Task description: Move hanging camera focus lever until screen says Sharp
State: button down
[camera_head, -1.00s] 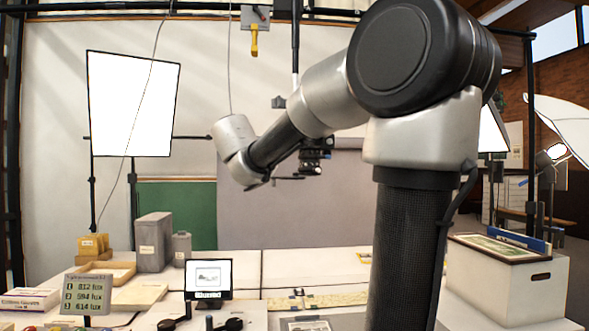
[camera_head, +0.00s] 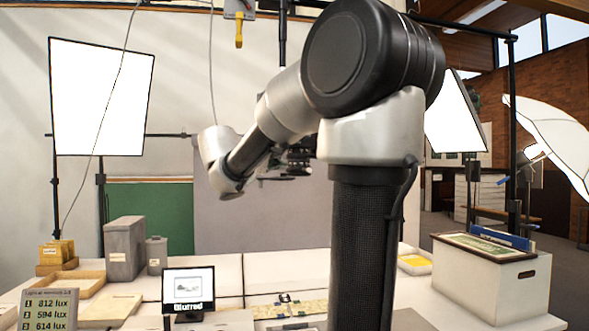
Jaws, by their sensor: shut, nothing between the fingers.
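The hanging camera (camera_head: 299,158) is a small black assembly below a dark vertical pole (camera_head: 283,40). My forearm partly covers it. A thin dark bar (camera_head: 277,178) shows at its lower left; I cannot tell whether this is the focus lever. My arm's silver wrist (camera_head: 220,155) is left of the camera in the picture. My gripper is not distinguishable; it seems hidden behind the wrist, so contact with the lever cannot be seen. The small black screen (camera_head: 188,290) on the table reads "Blurred" under a grey picture.
A lux display (camera_head: 48,310) and grey boxes (camera_head: 125,248) stand at the table's left. A white archival box (camera_head: 490,285) stands at right. Bright light panels (camera_head: 101,95) are behind. A yellow-handled item (camera_head: 239,30) hangs above. A cable hangs near the wrist.

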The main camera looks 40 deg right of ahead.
aim_at(304, 169)
jog(key=shift+s+d+f, duration=0.1)
jog(key=shift+d+f, duration=0.1)
jog(key=shift+d, duration=1.05)
jog(key=shift+w+d+f, duration=0.1)
jog(key=shift+d+f, duration=0.15)
jog(key=shift+d, duration=1)
jog(key=shift+s+d+f, duration=0.1)
jog(key=shift+d+f, duration=0.1)
jog(key=shift+d, duration=1.05)
jog(key=shift+s+d, duration=0.55)
jog(key=shift+w+a, duration=0.1)
